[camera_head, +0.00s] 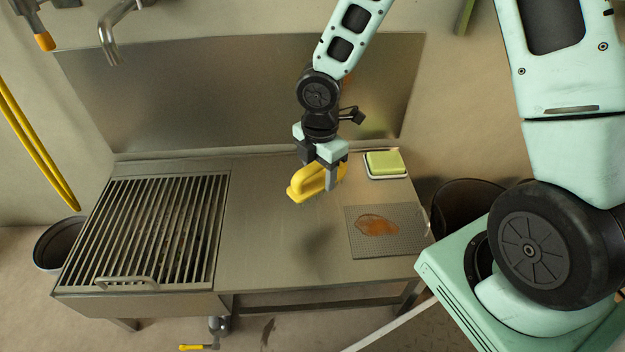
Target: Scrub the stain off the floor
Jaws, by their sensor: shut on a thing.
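My gripper (326,168) is shut on a yellow scrubbing brush (307,185) by its handle. It holds the brush in the air above the steel counter (275,225), and a shadow falls on the counter below. A wet-looking orange-brown stain (377,225) lies on a grey perforated mat (410,244) at the counter's right end. The brush is to the left of the stain and apart from it. A small dark mark (267,331) shows on the floor (245,338) in front of the counter; I cannot tell what it is.
A green sponge (385,162) sits on a white dish at the back right of the counter. A slatted grate (160,228) with a handle fills the left side. A steel tap (113,40) hangs above. Dark bins (470,205) stand beside the counter. Its middle is clear.

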